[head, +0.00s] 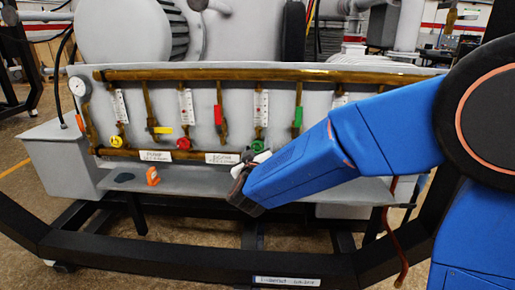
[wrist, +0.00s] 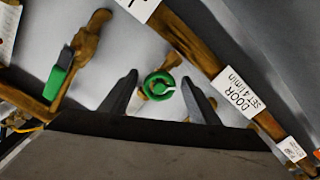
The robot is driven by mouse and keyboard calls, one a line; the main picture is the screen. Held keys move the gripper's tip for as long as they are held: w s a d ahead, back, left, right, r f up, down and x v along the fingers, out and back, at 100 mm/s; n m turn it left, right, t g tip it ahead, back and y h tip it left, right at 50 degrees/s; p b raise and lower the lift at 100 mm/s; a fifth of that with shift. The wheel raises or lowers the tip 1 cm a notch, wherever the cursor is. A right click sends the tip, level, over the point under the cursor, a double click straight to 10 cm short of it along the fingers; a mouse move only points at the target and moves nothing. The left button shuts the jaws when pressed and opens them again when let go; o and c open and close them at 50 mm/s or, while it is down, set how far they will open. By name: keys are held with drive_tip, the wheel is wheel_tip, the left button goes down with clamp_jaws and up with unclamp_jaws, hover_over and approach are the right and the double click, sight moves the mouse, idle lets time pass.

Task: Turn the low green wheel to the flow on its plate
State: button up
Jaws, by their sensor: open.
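The low green wheel (head: 247,155) sits on the lower brass pipe of the panel, next to a white plate (head: 222,158) whose top word reads DOOR. In the wrist view the green wheel (wrist: 159,86) is a small ring between my two open fingers, with a gap on each side. The DOOR plate (wrist: 242,96) lies to its right there. My gripper (head: 254,168) is in front of the wheel and partly covers it in the head view; its open fingers also show in the wrist view (wrist: 163,98). I cannot tell whether the fingertips reach the wheel's depth.
A red wheel (head: 183,143) and a yellow wheel (head: 116,141) are further left on the same pipe. A green lever handle (wrist: 54,82) is left of my fingers. A gauge (head: 79,87) is at the panel's left end. An orange block (head: 152,176) stands on the ledge.

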drive_tip(key=s, duration=1.7)
drive_tip(key=shift+a, duration=0.3)
drive_tip(key=d+g+y, duration=0.5)
drive_tip(key=d+y, duration=0.1)
drive_tip(key=d, duration=0.4)
drive_tip(key=s+d+f+m+g+h, duration=0.2)
drive_tip(key=s+d+f+m+g, duration=0.1)
drive_tip(key=s+d, duration=0.8)
drive_tip(key=s+d+f+m+g+h, duration=0.2)
drive_tip(key=s+d+f+g, duration=0.3)
drive_tip(key=s+d, duration=0.5)
drive_tip(key=shift+s+d+f+m+h, duration=0.4)
drive_tip(key=shift+d+h, duration=0.3)
drive_tip(key=shift+d, duration=0.4)
